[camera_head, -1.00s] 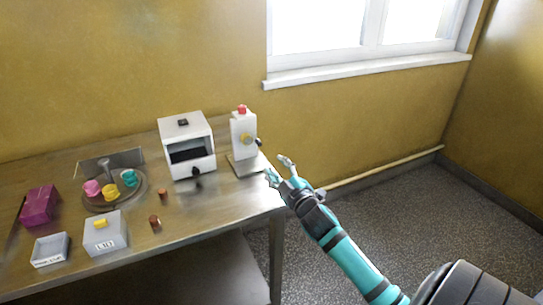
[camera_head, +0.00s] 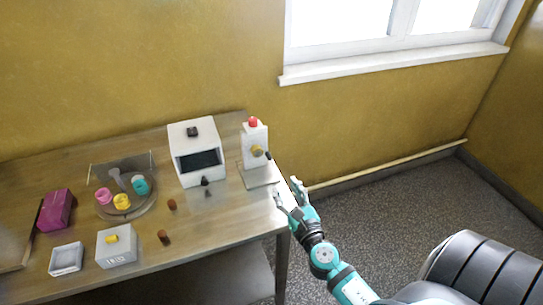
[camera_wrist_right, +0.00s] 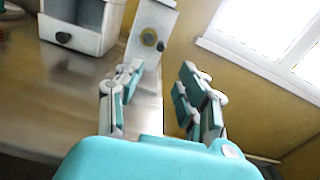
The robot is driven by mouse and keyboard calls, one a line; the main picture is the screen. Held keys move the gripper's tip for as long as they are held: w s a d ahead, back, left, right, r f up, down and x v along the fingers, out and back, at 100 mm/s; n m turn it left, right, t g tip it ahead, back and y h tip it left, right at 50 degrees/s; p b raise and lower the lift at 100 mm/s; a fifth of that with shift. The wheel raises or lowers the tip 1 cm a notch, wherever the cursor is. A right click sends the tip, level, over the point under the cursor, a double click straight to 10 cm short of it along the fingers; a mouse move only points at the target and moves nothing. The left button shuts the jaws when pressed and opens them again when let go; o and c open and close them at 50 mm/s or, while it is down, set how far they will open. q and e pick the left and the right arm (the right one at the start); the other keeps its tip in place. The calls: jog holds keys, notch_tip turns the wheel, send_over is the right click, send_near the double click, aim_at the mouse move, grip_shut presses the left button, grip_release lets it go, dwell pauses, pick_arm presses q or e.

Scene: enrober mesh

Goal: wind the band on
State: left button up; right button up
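A white upright unit (camera_head: 254,140) stands at the table's right end, with a red knob (camera_head: 253,121) on top. My left gripper is not in view. I cannot make out a band.
A white box with a dark opening (camera_head: 197,152) stands left of the unit. Further left are a round tray (camera_head: 128,212) with coloured pots, a magenta box (camera_head: 57,210), a grey box (camera_head: 117,246), a shallow tray (camera_head: 67,259) and two brown pieces (camera_head: 164,237).

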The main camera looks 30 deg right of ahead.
aim_at(270, 159)
jog(key=x, duration=1.1)
jog(key=shift+w+d+p, duration=0.15)
jog(key=shift+w+p, duration=0.2)
jog(key=shift+p, duration=0.05)
jog(key=shift+w+d, duration=0.15)
jog(key=shift+w, duration=0.35)
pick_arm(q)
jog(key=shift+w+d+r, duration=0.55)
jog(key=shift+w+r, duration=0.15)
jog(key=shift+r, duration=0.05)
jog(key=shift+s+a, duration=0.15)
pick_arm(e)
grip_shut()
